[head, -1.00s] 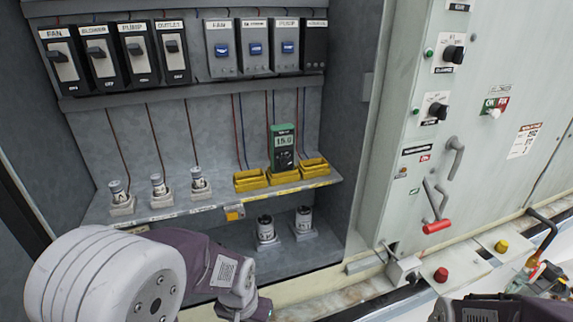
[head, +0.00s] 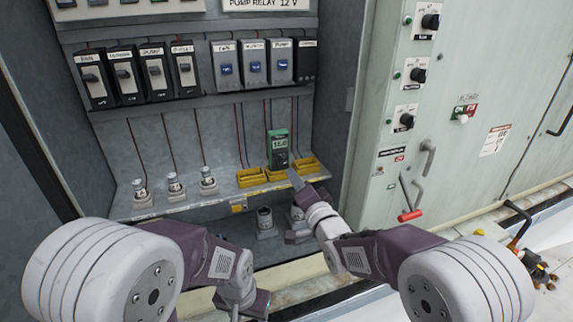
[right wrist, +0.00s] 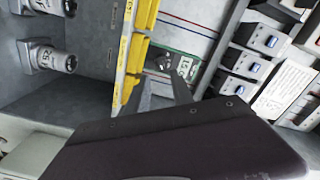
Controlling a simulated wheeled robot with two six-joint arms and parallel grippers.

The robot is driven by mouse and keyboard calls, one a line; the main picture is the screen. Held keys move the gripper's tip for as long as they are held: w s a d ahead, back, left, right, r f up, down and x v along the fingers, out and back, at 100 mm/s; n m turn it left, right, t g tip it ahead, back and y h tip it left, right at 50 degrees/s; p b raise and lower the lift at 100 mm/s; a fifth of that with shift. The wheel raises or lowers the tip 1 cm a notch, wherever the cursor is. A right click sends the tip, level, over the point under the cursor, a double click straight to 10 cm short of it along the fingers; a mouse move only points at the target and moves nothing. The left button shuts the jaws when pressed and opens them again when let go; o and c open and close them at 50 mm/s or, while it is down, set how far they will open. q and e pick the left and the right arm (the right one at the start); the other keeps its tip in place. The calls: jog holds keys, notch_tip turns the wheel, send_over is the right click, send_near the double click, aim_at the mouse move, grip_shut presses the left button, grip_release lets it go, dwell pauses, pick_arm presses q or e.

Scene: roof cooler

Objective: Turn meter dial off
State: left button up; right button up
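The green meter (head: 279,140) stands upright in the middle one of the yellow trays on the cabinet shelf. Its screen reads about 15.0. Its dark round dial (right wrist: 164,62) shows in the right wrist view, its setting too small to read. My right gripper (head: 294,177) is just in front of and below the meter. In the right wrist view its two grey fingers (right wrist: 164,92) are apart, with nothing between them, close to the dial; I cannot tell whether they touch it. My left gripper (head: 246,300) is low at the bottom of the head view, its fingers not clear.
Yellow trays (head: 251,178) line the shelf edge beside the meter. Fuse cylinders (head: 207,178) stand to the left, and others (head: 265,219) stand below the shelf. Breaker switches (head: 224,65) hang above. A panel with knobs and a red-handled lever (head: 410,215) is at right.

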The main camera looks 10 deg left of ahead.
aim_at(284, 163)
jog(key=p+x, duration=0.2)
jog(key=x, duration=0.5)
jog(key=shift+a+r+p, duration=0.1)
jog(key=shift+a+p, duration=0.1)
jog(key=shift+p, duration=0.15)
jog(key=shift+w, duration=0.3)
jog(key=shift+s, duration=0.15)
jog(key=shift+c, duration=0.6)
grip_shut()
